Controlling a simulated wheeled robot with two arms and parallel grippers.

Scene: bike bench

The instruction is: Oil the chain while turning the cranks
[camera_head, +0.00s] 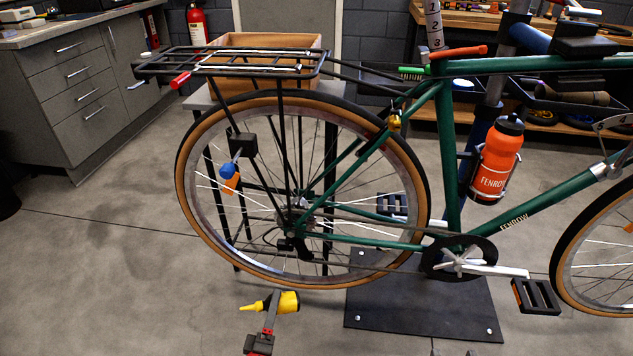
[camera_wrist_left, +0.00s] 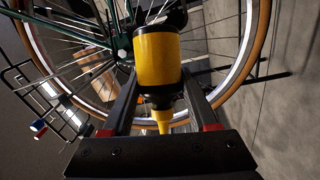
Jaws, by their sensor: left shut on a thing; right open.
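The yellow oil bottle (camera_head: 289,302) has black bands and a yellow nozzle pointing left in the head view. My left gripper (camera_head: 271,315) is shut on it, low in front of the rear wheel. The bottle (camera_wrist_left: 158,58) also shows between the fingers in the left wrist view. The chain (camera_head: 372,268) runs from the rear sprockets (camera_head: 297,222) to the chainring (camera_head: 459,258), right of and above the bottle, not touching it. The near crank (camera_head: 500,270) points right, with its black pedal (camera_head: 537,296). Fingertips of my right gripper (camera_head: 452,351) seem to peek in at the bottom edge, apart and empty.
The green bike stands over a dark mat (camera_head: 425,315). The far pedal (camera_head: 391,204) shows behind the frame. A grey cabinet (camera_head: 75,95) stands left. The floor in front is clear.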

